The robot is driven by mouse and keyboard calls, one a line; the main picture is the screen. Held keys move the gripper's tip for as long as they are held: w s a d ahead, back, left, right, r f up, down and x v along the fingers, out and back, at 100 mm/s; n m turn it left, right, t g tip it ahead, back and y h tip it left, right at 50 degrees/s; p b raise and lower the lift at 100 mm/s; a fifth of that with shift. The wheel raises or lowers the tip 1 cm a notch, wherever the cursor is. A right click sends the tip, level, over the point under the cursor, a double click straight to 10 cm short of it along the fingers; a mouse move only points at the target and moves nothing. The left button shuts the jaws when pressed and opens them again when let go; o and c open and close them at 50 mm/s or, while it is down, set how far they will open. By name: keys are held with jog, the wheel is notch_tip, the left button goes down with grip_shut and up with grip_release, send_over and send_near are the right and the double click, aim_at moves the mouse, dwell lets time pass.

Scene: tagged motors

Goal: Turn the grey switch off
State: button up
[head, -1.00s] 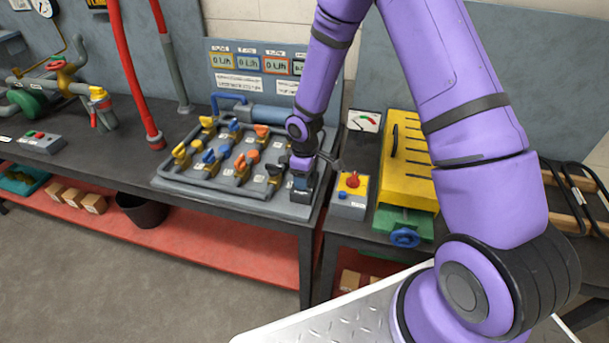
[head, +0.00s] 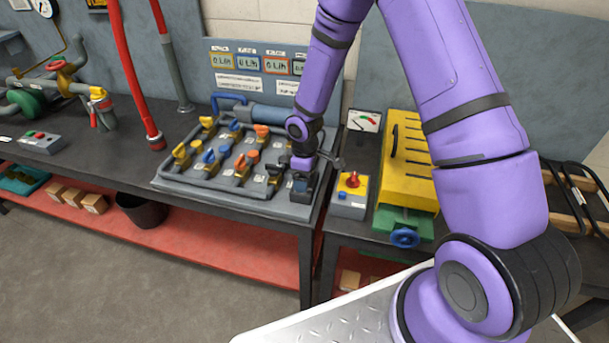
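A grey panel (head: 190,190) on the dark bench carries rows of switches with yellow, blue, orange and dark grey handles. A grey switch (head: 274,170) sits at the panel's right side, close to my gripper. My gripper (head: 301,186) points down at the panel's right front corner, just right of that switch. The gripper's fingers are small and dark here, and the wrist hides part of the panel's right edge. I cannot tell whether the fingers are open, or whether they touch a handle.
A box with a red knob (head: 352,182) stands close to the right of my gripper. A yellow slotted cabinet (head: 405,150) with a blue handwheel (head: 404,238) is farther right. A display board (head: 250,70) stands behind the panel. A red hose (head: 130,75) hangs left.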

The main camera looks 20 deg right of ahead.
notch_tip(320, 180, up, 11)
dwell(0.6)
jog(key=shift+f, duration=0.1)
jog(key=s+d+r+m+t, duration=0.1)
jog(key=s+d+r+m, duration=0.1)
jog(key=s+r, duration=0.35)
jog(key=s+d+r+m+t+h, duration=0.1)
jog(key=s+r+m, duration=0.1)
jog(key=r, duration=0.7)
jog(key=s+d+r+m, duration=0.1)
jog(key=s+d+r, duration=0.15)
jog(key=r, duration=0.55)
jog(key=s+r+m+t, duration=0.1)
jog(key=s+r+m, duration=0.2)
jog(key=s, duration=0.6)
jog(key=s+d+r+m+t+y, duration=0.1)
jog(key=s+r+m+t, duration=0.1)
jog(key=s+r, duration=0.4)
jog(key=shift+s+d+r+m, duration=0.15)
jog(key=shift+s+m, duration=0.35)
jog(key=shift+s, duration=1.65)
